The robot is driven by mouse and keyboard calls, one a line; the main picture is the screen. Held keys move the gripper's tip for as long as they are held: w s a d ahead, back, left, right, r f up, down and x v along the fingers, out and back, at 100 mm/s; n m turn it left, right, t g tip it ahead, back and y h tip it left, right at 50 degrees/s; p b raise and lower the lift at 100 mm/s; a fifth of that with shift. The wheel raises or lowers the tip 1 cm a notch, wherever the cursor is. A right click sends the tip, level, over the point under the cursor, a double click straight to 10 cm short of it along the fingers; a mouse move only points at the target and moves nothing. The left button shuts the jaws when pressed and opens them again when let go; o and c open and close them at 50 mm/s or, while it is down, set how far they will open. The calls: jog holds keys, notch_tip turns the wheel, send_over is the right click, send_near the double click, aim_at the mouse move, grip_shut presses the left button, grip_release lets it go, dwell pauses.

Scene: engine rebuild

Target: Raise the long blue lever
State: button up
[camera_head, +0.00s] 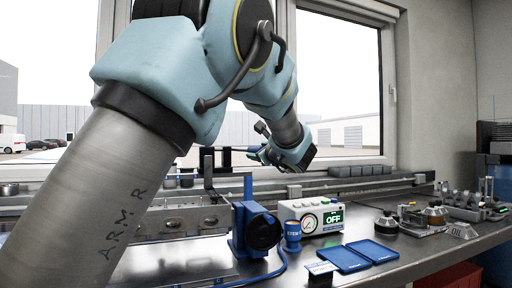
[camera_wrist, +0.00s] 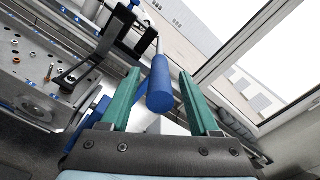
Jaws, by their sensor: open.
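A blue cylindrical grip (camera_wrist: 160,88) on a thin metal rod shows in the wrist view; it looks like the long blue lever's end. My gripper (camera_wrist: 159,74) is open, with one green finger on each side of the grip. Gaps show between the grip and both fingers, and the jaws are not closed on it. How deep the grip lies between the fingers is hard to tell. In the head view my gripper (camera_head: 265,153) is small, behind the bench's front items, and the lever there cannot be made out clearly.
A metal engine block (camera_head: 178,219) lies on the bench. A blue device (camera_head: 256,230), a white gauge box reading OFF (camera_head: 312,218) and blue trays (camera_head: 372,250) stand in front. A black bracket (camera_wrist: 82,68) is left of my fingers. A window frame (camera_wrist: 250,45) is at the right.

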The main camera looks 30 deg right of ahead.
jog(key=shift+w+d, duration=0.1)
jog(key=shift+w, duration=1.1)
jog(key=shift+c, duration=0.4)
grip_shut()
